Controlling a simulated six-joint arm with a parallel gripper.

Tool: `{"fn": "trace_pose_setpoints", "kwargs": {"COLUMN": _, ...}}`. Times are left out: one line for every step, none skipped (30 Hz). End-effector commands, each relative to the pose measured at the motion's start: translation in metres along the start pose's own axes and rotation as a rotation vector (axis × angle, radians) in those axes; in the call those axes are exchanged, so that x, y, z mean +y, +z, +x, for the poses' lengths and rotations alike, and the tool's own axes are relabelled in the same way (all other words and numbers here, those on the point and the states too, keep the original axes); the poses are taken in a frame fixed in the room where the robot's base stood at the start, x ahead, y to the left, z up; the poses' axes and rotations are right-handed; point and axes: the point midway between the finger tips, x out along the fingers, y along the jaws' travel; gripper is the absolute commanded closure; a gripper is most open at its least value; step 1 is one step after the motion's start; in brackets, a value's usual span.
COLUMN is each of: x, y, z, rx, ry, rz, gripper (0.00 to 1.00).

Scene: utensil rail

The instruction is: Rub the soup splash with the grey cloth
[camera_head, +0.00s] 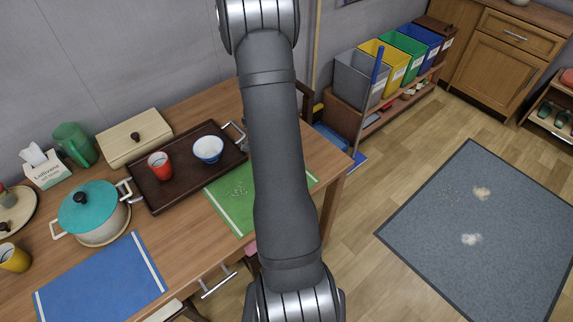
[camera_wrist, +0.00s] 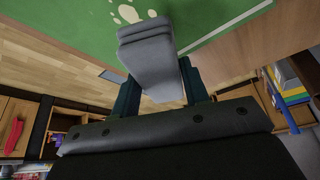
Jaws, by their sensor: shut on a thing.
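My gripper (camera_wrist: 160,88) shows in the wrist view, its two dark fingers shut on the folded grey cloth (camera_wrist: 148,48). The cloth sticks out beyond the fingertips, over the green place mat (camera_wrist: 60,25). Cream blotches of the soup splash (camera_wrist: 128,13) lie on the mat just beyond the cloth's end. I cannot tell whether the cloth touches the mat. In the head view the green mat (camera_head: 228,208) lies at the table's right part, with pale marks (camera_head: 238,188) on it. My arm hides the gripper, the cloth and part of the mat there.
A dark tray (camera_head: 185,185) with a red cup (camera_head: 160,166) and a blue-white bowl (camera_head: 208,149) stands beside the mat. A teal-lidded pot (camera_head: 88,208) and a blue mat (camera_head: 100,285) are farther left. The table (camera_head: 190,250) has bare wood between the mats.

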Motion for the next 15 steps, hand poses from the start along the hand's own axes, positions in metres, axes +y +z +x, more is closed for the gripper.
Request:
{"fn": "trace_pose_setpoints", "kwargs": {"x": -0.001, "y": -0.002, "z": -0.005, "rx": 0.000, "ry": -0.002, "rz": 0.002, "gripper": 0.77}}
{"fn": "trace_pose_setpoints", "kwargs": {"x": 0.000, "y": -0.003, "z": -0.008, "rx": 0.000, "ry": -0.002, "rz": 0.001, "gripper": 0.77}}
{"fn": "trace_pose_setpoints", "kwargs": {"x": 0.000, "y": -0.004, "z": -0.011, "rx": 0.000, "ry": -0.001, "rz": 0.000, "gripper": 0.77}}
{"fn": "trace_pose_setpoints", "kwargs": {"x": 0.000, "y": -0.005, "z": -0.013, "rx": 0.000, "ry": -0.001, "rz": 0.000, "gripper": 0.77}}
{"fn": "trace_pose_setpoints", "kwargs": {"x": 0.000, "y": -0.006, "z": -0.016, "rx": 0.000, "ry": -0.002, "rz": 0.001, "gripper": 0.77}}
{"fn": "trace_pose_setpoints", "kwargs": {"x": -0.001, "y": -0.008, "z": -0.019, "rx": 0.000, "ry": -0.003, "rz": 0.001, "gripper": 0.77}}
{"fn": "trace_pose_setpoints", "kwargs": {"x": 0.000, "y": -0.009, "z": -0.022, "rx": 0.000, "ry": -0.002, "rz": 0.001, "gripper": 0.77}}
{"fn": "trace_pose_setpoints", "kwargs": {"x": 0.000, "y": -0.010, "z": -0.024, "rx": 0.000, "ry": -0.002, "rz": 0.000, "gripper": 0.77}}
{"fn": "trace_pose_setpoints", "kwargs": {"x": 0.000, "y": -0.011, "z": -0.027, "rx": 0.000, "ry": -0.001, "rz": 0.000, "gripper": 0.77}}
{"fn": "trace_pose_setpoints", "kwargs": {"x": 0.000, "y": -0.012, "z": -0.029, "rx": 0.001, "ry": -0.001, "rz": 0.001, "gripper": 0.77}}
{"fn": "trace_pose_setpoints", "kwargs": {"x": 0.000, "y": -0.013, "z": -0.031, "rx": 0.001, "ry": -0.002, "rz": 0.001, "gripper": 0.77}}
{"fn": "trace_pose_setpoints", "kwargs": {"x": 0.000, "y": -0.013, "z": -0.033, "rx": 0.000, "ry": -0.001, "rz": 0.000, "gripper": 0.77}}
{"fn": "trace_pose_setpoints", "kwargs": {"x": 0.000, "y": -0.014, "z": -0.034, "rx": 0.000, "ry": -0.001, "rz": 0.000, "gripper": 0.77}}
{"fn": "trace_pose_setpoints", "kwargs": {"x": 0.000, "y": -0.014, "z": -0.034, "rx": 0.000, "ry": -0.001, "rz": 0.000, "gripper": 0.77}}
{"fn": "trace_pose_setpoints", "kwargs": {"x": 0.000, "y": -0.014, "z": -0.035, "rx": 0.000, "ry": 0.000, "rz": -0.001, "gripper": 0.77}}
